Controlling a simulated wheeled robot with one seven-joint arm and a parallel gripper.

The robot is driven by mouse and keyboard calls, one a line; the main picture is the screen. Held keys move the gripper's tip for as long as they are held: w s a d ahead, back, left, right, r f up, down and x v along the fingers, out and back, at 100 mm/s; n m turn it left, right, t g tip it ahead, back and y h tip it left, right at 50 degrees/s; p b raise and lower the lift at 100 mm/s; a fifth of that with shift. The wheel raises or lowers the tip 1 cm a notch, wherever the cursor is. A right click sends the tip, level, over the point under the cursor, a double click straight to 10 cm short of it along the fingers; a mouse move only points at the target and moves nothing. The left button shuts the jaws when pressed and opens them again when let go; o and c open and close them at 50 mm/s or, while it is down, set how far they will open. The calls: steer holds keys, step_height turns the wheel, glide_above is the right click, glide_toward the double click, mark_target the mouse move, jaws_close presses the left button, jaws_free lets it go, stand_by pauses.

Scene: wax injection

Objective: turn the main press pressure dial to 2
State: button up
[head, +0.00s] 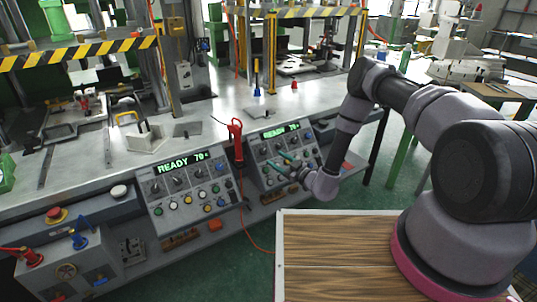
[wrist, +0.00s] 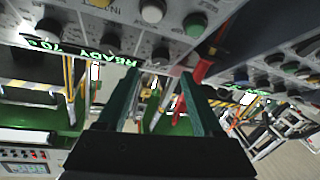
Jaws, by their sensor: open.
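Two grey control panels stand side by side on the bench front, each with a green READY 70 display, black dials and coloured buttons: the left panel (head: 182,163) and the right panel (head: 280,131). I cannot read the dial labels, so I cannot tell which is the main press pressure dial. My gripper (head: 281,163) is open in front of the right panel, its dark green fingers partly covering the face. In the wrist view, which looks upside down, my gripper (wrist: 160,80) is empty, with a black dial (wrist: 160,55) beyond the fingertips. Contact is not visible.
A red hand tool (head: 236,130) with a cable hangs between the panels. The bench top (head: 215,112) holds press frames with yellow-black striped bars (head: 75,52). A wood-topped surface (head: 330,250) lies in front.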

mark_target(265, 152)
steer(key=x, duration=0.6)
steer(key=shift+w+a, duration=0.15)
steer(key=shift+a, duration=0.05)
steer(key=shift+c, duration=0.3)
jaws_close()
